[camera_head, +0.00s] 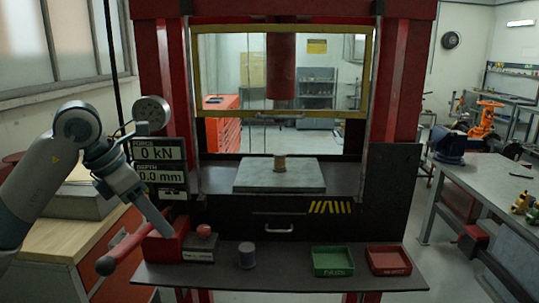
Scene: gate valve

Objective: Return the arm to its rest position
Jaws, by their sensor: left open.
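My left arm comes in from the left, bent at the elbow, with its wrist in front of the display panel. My left gripper (158,222) points down and to the right, its fingers open and seen nearly edge-on. The fingertips overlap a red lever box (166,246) at the left end of the front shelf; I cannot tell whether they touch it. Nothing shows in the fingers. My right gripper is not in view.
A red press frame (152,62) surrounds a ram (281,66) above a small cylinder (280,163) on a plate (266,178). The shelf (300,279) holds a grey cylinder (247,255), a green tray (333,272) and a red tray (389,271). A wooden-topped bench (58,240) stands left.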

